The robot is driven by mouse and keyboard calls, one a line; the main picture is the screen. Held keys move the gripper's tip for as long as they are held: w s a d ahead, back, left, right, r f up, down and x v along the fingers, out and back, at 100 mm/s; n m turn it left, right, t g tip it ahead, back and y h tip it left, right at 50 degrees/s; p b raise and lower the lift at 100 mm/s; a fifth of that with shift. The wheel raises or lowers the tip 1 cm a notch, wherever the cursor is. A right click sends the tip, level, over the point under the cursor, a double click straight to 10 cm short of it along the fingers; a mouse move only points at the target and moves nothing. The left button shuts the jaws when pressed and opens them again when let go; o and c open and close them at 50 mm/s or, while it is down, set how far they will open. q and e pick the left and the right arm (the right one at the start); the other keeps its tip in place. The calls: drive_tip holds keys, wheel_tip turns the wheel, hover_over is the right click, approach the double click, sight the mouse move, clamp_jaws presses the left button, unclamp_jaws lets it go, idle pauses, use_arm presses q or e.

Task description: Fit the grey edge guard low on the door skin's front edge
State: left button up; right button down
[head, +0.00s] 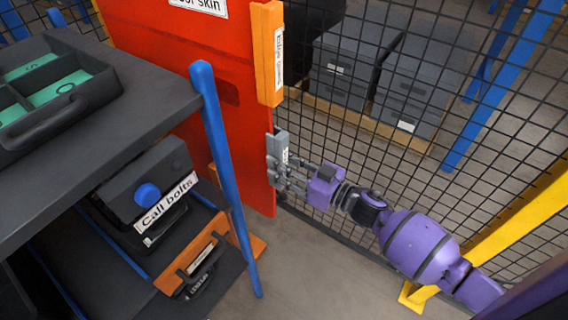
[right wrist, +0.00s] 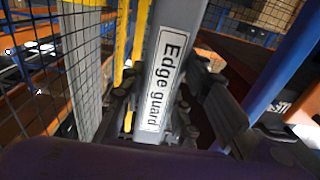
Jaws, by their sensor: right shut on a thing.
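The red door skin (head: 170,80) stands upright behind the dark bench. An orange edge guard (head: 268,60) sits high on its right-hand edge. My right gripper (head: 285,172) is shut on the grey edge guard (head: 281,143), low beside that same edge and below the orange guard. The grey guard is upright and looks close against the edge; I cannot tell whether it is seated. In the right wrist view the grey guard (right wrist: 180,60) fills the middle, its "Edge guard" label facing the camera, between the dark fingers (right wrist: 170,112). My left gripper is not in view.
A dark bench (head: 130,95) with a green-lined tray (head: 50,105) stands at left. Its blue post (head: 225,175) rises near the door. Below are a "Call bolts" box (head: 150,195) and orange-trimmed bin. Black mesh fence (head: 420,160) and a yellow post (head: 500,235) bound the right side.

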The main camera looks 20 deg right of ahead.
drive_tip(key=shift+x, duration=0.8)
idle(0.5)
drive_tip(key=c, duration=1.3)
unclamp_jaws()
drive_tip(key=shift+s, duration=0.1)
drive_tip(key=v, duration=1.1)
drive_tip(key=shift+s+d, duration=0.3)
